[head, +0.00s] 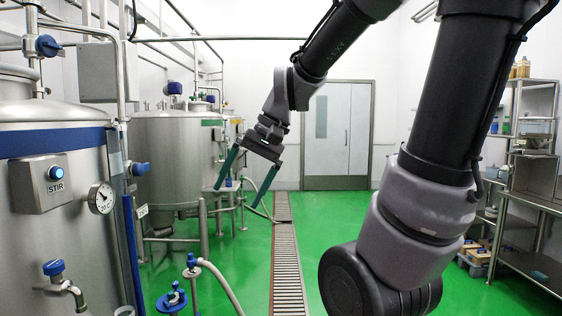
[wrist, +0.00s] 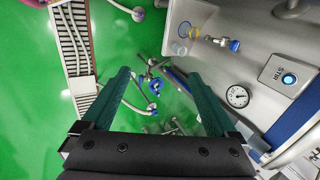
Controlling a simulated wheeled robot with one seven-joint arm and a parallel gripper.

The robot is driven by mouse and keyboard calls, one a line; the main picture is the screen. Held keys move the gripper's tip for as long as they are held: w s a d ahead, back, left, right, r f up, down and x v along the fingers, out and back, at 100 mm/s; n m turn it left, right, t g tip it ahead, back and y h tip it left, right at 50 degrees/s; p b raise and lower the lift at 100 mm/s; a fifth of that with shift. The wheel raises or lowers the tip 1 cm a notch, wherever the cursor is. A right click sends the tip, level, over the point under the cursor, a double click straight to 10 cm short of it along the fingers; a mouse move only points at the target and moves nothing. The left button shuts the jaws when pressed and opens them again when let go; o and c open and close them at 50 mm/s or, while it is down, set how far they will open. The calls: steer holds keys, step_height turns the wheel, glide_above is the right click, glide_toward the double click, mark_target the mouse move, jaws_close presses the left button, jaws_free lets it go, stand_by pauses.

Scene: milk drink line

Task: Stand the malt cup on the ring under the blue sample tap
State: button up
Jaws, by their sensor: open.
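The blue-handled sample tap (head: 62,284) sticks out from the steel tank at the lower left in the head view. I cannot tell which is the malt cup or the ring. My gripper (head: 237,197) is open and empty, its green fingers wide apart and pointing down, well away from the tap. In the wrist view (wrist: 157,74) only floor and pipework show between the fingers.
A blue-handled valve (head: 192,262) with a pale hose stands on the floor near the tank. A drain grate (head: 286,250) runs along the green floor. A steel rack (head: 530,205) stands at the right.

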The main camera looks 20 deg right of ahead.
steer(key=s+d+r+t+h, duration=0.2)
steer(key=d+r+t, duration=0.3)
steer(key=d, duration=0.3)
steer(key=shift+s+r+h, duration=0.2)
steer(key=shift+s+h, duration=0.15)
steer(key=shift+h, duration=0.25)
